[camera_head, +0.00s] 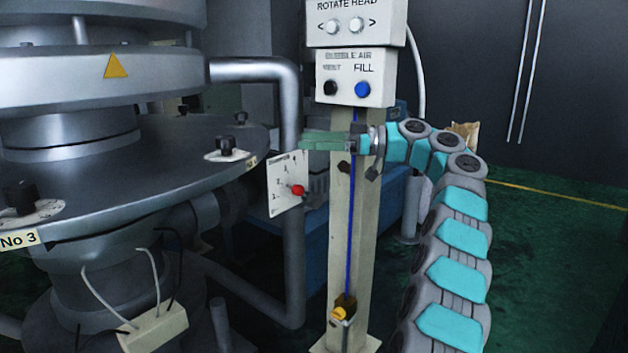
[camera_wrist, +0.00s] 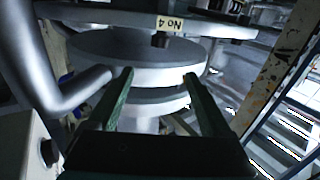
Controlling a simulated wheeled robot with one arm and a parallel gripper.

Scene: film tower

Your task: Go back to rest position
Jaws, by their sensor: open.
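My gripper (camera_head: 308,140) is in front of the upright cream post (camera_head: 340,215), below the button boxes, its green fingers pointing left in the head view. In the wrist view my gripper (camera_wrist: 159,74) is open, with two green fingers apart and nothing between them. My arm curves up from the lower right in the head view, bends at the top and reaches left to the gripper. Whether the gripper touches the post cannot be told.
A large metal machine with a round plate (camera_head: 150,165) fills the left. The FILL and VENT box (camera_head: 356,78) is just above the gripper. A white dial with a red knob (camera_head: 297,190) is just below left. A grey pipe (camera_head: 289,100) stands close. Green floor (camera_head: 560,240) is free at right.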

